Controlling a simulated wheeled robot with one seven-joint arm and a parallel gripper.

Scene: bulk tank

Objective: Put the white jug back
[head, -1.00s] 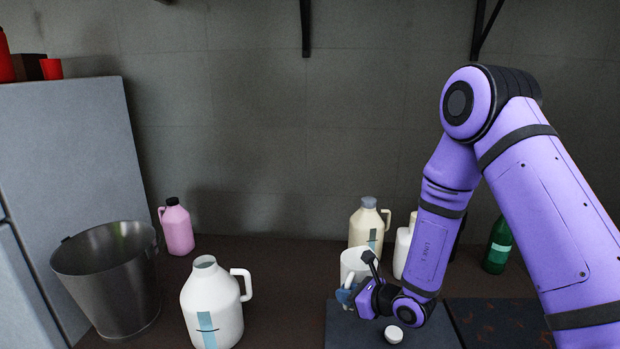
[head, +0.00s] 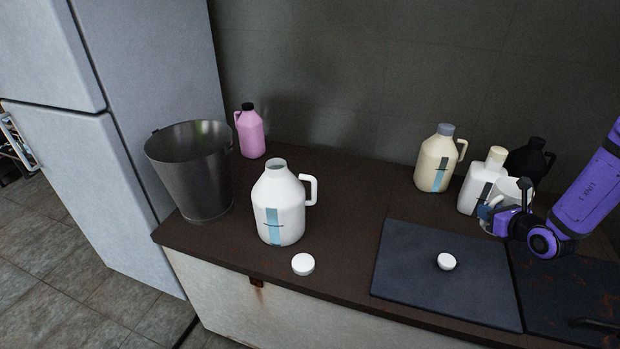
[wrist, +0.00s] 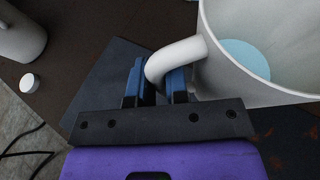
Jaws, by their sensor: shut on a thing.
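A white jug (head: 279,208) with a side handle and a light blue stripe stands upright and uncapped on the brown counter, left of centre. A second white jug (head: 475,190), with a cream cap and dark label, stands at the back right. My gripper (head: 488,212) is shut on the handle of a white mug-like vessel (head: 514,188), in front of that second jug. In the wrist view, my gripper (wrist: 160,82) has its blue fingers on both sides of the handle. The vessel (wrist: 285,45) shows pale blue inside. Whether its base touches the counter is hidden.
A steel bucket (head: 192,175) and pink jug (head: 250,132) stand left; a cream jug (head: 436,160) and black jug (head: 530,160) stand at the back right. White caps lie on the counter (head: 303,264) and dark board (head: 446,262). The middle counter is clear.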

